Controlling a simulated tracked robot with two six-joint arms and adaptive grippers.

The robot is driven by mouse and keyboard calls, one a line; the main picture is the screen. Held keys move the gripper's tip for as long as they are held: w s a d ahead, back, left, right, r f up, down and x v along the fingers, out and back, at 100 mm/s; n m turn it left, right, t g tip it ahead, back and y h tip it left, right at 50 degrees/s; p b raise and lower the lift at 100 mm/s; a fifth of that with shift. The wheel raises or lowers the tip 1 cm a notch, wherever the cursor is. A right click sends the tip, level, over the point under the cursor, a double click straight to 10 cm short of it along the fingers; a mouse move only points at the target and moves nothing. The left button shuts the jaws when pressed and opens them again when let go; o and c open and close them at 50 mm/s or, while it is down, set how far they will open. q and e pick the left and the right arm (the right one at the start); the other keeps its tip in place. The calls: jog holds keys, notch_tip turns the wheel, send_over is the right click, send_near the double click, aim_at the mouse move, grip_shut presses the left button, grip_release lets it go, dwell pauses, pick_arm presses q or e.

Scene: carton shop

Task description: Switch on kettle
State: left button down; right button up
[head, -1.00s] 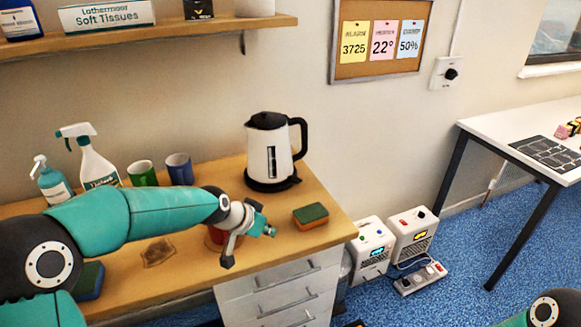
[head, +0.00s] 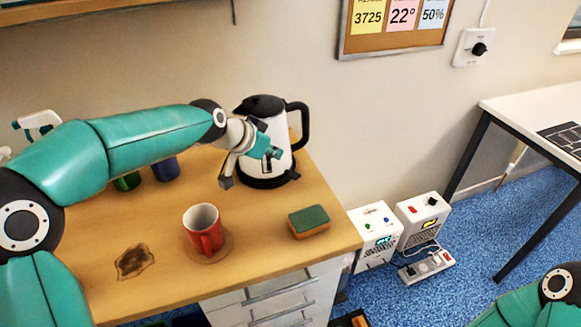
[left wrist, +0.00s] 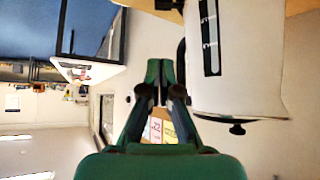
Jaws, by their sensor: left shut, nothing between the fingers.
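The white kettle (head: 272,134) with black lid, handle and base stands upright on the wooden counter, near its back edge. Its white body and dark level window also fill the upper right of the left wrist view (left wrist: 240,60). My left gripper (head: 252,168) is in front of the kettle in the head view and hides part of its body. In the left wrist view the left gripper (left wrist: 160,75) is shut and empty, beside the kettle. Whether the gripper touches the kettle I cannot tell. My right gripper is out of view.
A red mug (head: 203,230) stands on a coaster in front of the kettle. A sponge (head: 309,221) lies to its right. Green and blue cups (head: 166,170) are partly hidden behind my left arm. Two white boxes (head: 376,235) and a power strip (head: 427,266) are on the floor.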

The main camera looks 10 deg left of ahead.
pick_arm(q)
jog(key=p, duration=0.3)
send_over(297, 176)
jog(key=s, duration=0.1)
notch_tip(297, 176, down, 7)
jog(key=f, duration=0.1)
jog(key=a+f, duration=0.1)
jog(key=shift+s+f, duration=0.2)
jog(key=shift+f, duration=0.75)
jog(key=f+b, duration=0.1)
jog(key=b, duration=0.1)
jog(key=shift+s+d+f+b, duration=0.1)
jog(key=shift+f+b, duration=0.15)
jog(key=shift+b, duration=0.1)
jog(key=shift+r+p, duration=0.4)
jog(key=shift+p, duration=0.1)
jog(key=shift+r, duration=0.15)
